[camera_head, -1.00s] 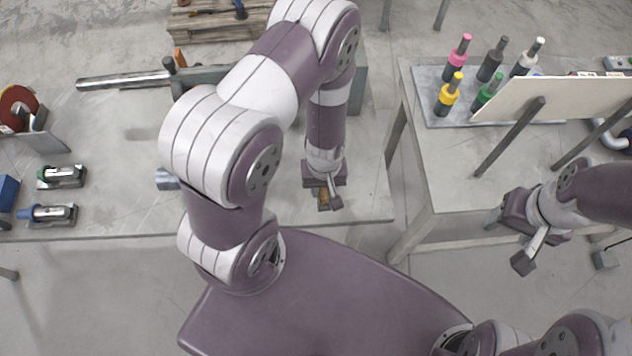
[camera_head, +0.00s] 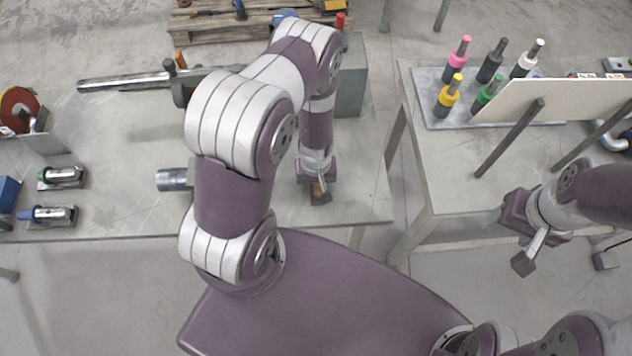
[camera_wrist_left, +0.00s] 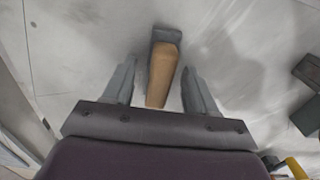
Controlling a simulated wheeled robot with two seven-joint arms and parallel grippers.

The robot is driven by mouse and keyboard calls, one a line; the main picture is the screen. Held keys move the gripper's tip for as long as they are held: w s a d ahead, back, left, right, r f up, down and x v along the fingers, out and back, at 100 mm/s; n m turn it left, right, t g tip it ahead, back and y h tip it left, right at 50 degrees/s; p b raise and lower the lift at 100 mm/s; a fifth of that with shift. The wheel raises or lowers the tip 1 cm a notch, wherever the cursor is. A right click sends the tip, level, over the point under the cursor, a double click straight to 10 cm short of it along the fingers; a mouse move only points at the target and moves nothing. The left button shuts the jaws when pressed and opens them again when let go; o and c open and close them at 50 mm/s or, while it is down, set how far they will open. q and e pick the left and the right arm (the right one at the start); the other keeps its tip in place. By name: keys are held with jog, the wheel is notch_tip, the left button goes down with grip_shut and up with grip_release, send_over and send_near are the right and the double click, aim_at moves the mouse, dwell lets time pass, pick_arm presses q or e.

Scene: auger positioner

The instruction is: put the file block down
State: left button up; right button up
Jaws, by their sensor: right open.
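The file block (camera_head: 316,191) is a tan, wood-coloured piece with a dark grey end. In the head view it is mostly hidden by my left gripper (camera_head: 319,197), over the right part of the left table near its front edge. In the left wrist view the file block (camera_wrist_left: 164,72) lies between the two fingers of my left gripper (camera_wrist_left: 159,85), with a visible gap on each side. The fingers are apart. I cannot tell for sure whether the block rests on the tabletop. My right gripper (camera_head: 510,240) is open and empty, beside the right table.
The left table (camera_head: 120,130) carries a metal cylinder (camera_head: 172,180), a long bar (camera_head: 125,82), a grey block (camera_head: 351,80) and clamp-like tools (camera_head: 62,177) at left. The right table (camera_head: 440,165) holds several coloured bottles (camera_head: 449,97) and a tilted board (camera_head: 555,98).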

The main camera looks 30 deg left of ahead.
pick_arm(q)
jog(key=shift+r, duration=0.1)
jog(key=shift+w+r, duration=0.1)
jog(key=shift+r, duration=0.25)
notch_tip(320, 180, up, 8)
jog(key=shift+p, duration=1.15)
jog(key=s+d+r+m, duration=0.1)
jog(key=s+r+m, duration=0.1)
jog(key=r, duration=0.9)
jog(key=s+d+r+m+t, duration=0.1)
jog(key=r+m, duration=0.3)
jog(key=r, duration=0.6)
jog(key=shift+s+d+r+m, duration=0.2)
jog(key=shift+s+r+m, duration=0.15)
jog(key=shift+s, duration=0.4)
jog(key=shift+w, duration=0.15)
